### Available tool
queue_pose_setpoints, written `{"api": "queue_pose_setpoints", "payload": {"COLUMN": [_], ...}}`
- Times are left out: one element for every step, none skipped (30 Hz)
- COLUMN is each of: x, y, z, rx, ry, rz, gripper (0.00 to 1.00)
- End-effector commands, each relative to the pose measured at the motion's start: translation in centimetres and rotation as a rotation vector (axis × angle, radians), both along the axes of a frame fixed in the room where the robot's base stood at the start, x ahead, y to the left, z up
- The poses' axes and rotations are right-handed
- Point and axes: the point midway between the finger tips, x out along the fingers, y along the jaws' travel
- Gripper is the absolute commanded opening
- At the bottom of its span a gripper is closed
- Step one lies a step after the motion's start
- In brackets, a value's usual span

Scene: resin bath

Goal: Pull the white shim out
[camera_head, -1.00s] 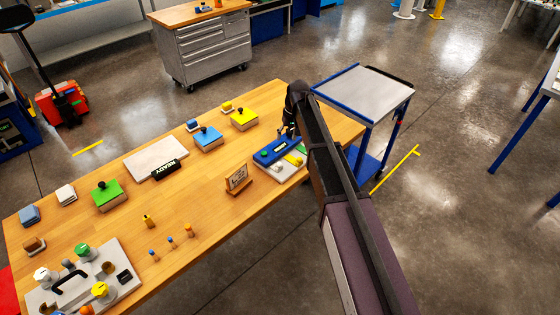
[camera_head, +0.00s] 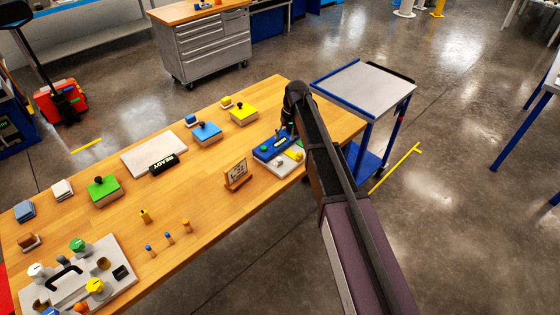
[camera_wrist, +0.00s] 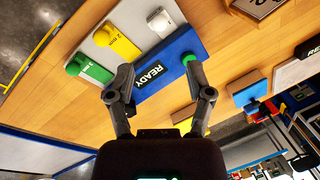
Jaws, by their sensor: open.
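In the wrist view the white shim (camera_wrist: 152,24) lies at the top, marked like the others, beside the yellow 2 mm shim (camera_wrist: 116,43) and the green 3 mm shim (camera_wrist: 92,70). A blue block (camera_wrist: 172,62) with a black READY label and a green knob runs alongside them. My gripper (camera_wrist: 163,84) is open and empty, its fingers apart over the near side of the blue block. It is not on the white shim. In the head view the blue block (camera_head: 268,150) sits near the table's right end, and my arm partly hides the fixture there.
The wooden table (camera_head: 205,215) also holds a small sign (camera_head: 237,173), a white pad (camera_head: 150,151), colored blocks and small pegs. A cart (camera_head: 365,88) stands beyond the right end. Bare wood lies around the fixture's near side.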

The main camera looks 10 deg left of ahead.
Motion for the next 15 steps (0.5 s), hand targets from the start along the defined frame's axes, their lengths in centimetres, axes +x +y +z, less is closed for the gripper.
{"api": "queue_pose_setpoints", "payload": {"x": [0.0,-0.1,-0.1,-0.1,-0.1,-0.1,-0.1,-0.2,-0.2,-0.2,-0.2,-0.2,-0.2,-0.3,-0.3], "y": [0.1,0.1,0.2,0.2,0.3,0.3,0.4,0.4,0.5,0.5,0.6,0.6,0.7,0.7,0.8], "z": [-0.8,-1.1,-1.4,-1.6,-1.8,-2.1,-2.3,-2.6,-2.9,-3.1,-3.3,-3.6,-3.9,-4.1,-4.4], "rx": [0.0,0.0,0.0,0.0,0.0,0.0,0.0,0.0,0.0,0.0,0.0,0.0,0.0,0.0,0.0], "ry": [0.0,0.0,0.0,0.0,0.0,0.0,0.0,0.0,0.0,0.0,0.0,0.0,0.0,0.0,0.0], "rz": [0.0,0.0,0.0,0.0,0.0,0.001,0.001,0.001,0.001,0.001,0.001,0.001,0.001,0.001,0.001], "gripper": [0.67,0.67,0.67,0.67,0.67,0.67,0.67,0.67,0.67,0.67,0.67,0.67,0.67,0.67,0.67]}}
